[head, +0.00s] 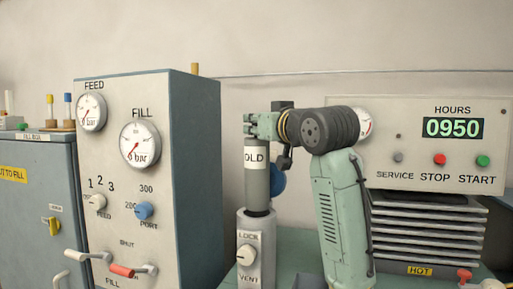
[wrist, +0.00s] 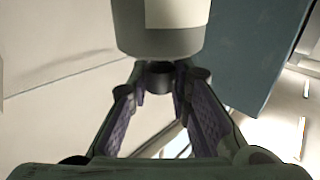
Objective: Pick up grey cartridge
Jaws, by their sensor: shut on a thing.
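The grey cartridge (head: 257,183) stands upright with a white label reading OLD. Its lower end is at the dark mouth of the housing (head: 256,250) marked LOCK and VENT; I cannot tell how deep it sits. My gripper (head: 262,126) is at the cartridge's top end, reaching in from the right. In the wrist view the cartridge body (wrist: 165,35) shows beyond the fingertips, with its label partly cut off. My gripper's fingers (wrist: 162,85) are closed on a narrow dark neck at the cartridge's end.
A tall gauge panel (head: 145,180) with FEED and FILL dials stands close on the left. A control box (head: 430,150) showing 0950 is on the right, above a finned block (head: 430,235) marked HOT. A blue round knob (head: 278,179) is behind the cartridge.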

